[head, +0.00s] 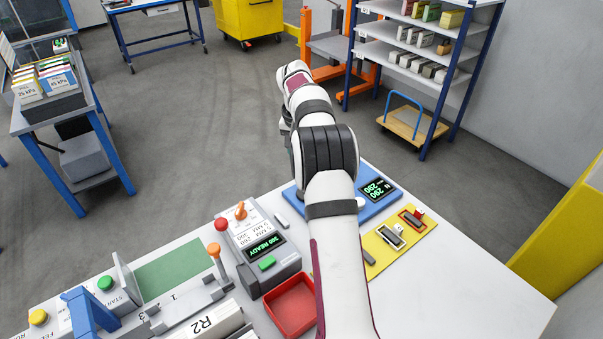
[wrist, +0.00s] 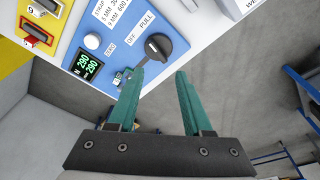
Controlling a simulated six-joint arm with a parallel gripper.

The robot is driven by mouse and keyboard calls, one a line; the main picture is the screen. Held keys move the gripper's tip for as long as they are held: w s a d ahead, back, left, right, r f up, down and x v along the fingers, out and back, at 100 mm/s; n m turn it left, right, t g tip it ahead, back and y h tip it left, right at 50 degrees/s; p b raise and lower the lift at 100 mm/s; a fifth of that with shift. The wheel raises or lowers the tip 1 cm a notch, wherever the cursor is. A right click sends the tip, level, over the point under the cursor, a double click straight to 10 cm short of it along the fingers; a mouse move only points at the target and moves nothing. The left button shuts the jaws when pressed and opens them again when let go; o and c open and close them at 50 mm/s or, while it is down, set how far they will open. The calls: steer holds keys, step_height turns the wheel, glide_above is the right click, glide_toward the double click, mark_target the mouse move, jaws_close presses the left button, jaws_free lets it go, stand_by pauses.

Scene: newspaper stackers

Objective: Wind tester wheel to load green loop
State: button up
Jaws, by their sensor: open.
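The blue tester (head: 362,206) stands on the white bench, partly hidden behind my arm. In the wrist view, its blue panel (wrist: 78,60) carries a round black wheel (wrist: 152,50) with a white mark, beside the lettering "OFF" and "PULL". The tester display (wrist: 88,66) shows green figures like 290. The left fingertip is close to the wheel; contact is unclear.
A grey unit (head: 258,240) with a "300 READY" display, a red tray (head: 292,305) and a yellow plate (head: 400,238) with small fixtures are near the tester. The bench's front right is clear. Shelving (head: 415,60) stands behind.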

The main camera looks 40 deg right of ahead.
steer(key=s+d+n+t+y, duration=0.1)
steer(key=s+d+n+t, duration=0.15)
steer(key=s+n, duration=0.4)
steer(key=shift+n+t, duration=0.45)
steer(key=shift+n, duration=0.4)
steer(key=x, duration=1)
steer(key=w+x, duration=0.1)
steer(key=x, duration=0.4)
steer(key=shift+w+a, duration=0.1)
jaws_close()
